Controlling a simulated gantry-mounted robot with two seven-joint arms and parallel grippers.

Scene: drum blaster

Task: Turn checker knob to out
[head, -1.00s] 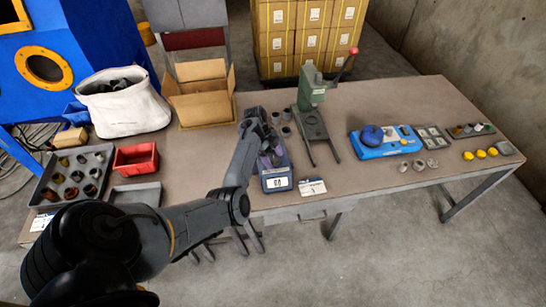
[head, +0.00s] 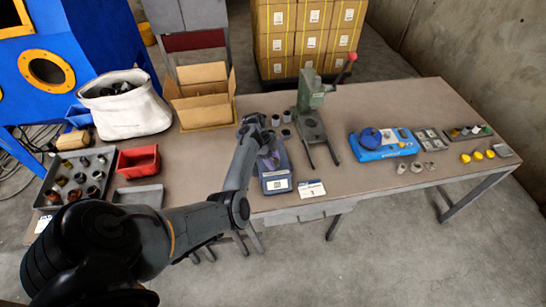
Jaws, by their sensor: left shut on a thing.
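The checker appears to be the blue-grey box (head: 277,184) with a pale display on its front end, near the table's front edge. My left arm comes in from the left, and its gripper (head: 267,150) is low over the back part of this box. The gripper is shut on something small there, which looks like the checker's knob. The fingers and wrist hide the knob, so I cannot tell which way it points. My right gripper is not in view.
A green press (head: 311,100) stands just right of the checker, with small grey cups beside it. A white label card (head: 312,189) lies at the front edge. A blue device (head: 390,150) sits further right. A red bin (head: 138,160) and cardboard box (head: 205,110) are left.

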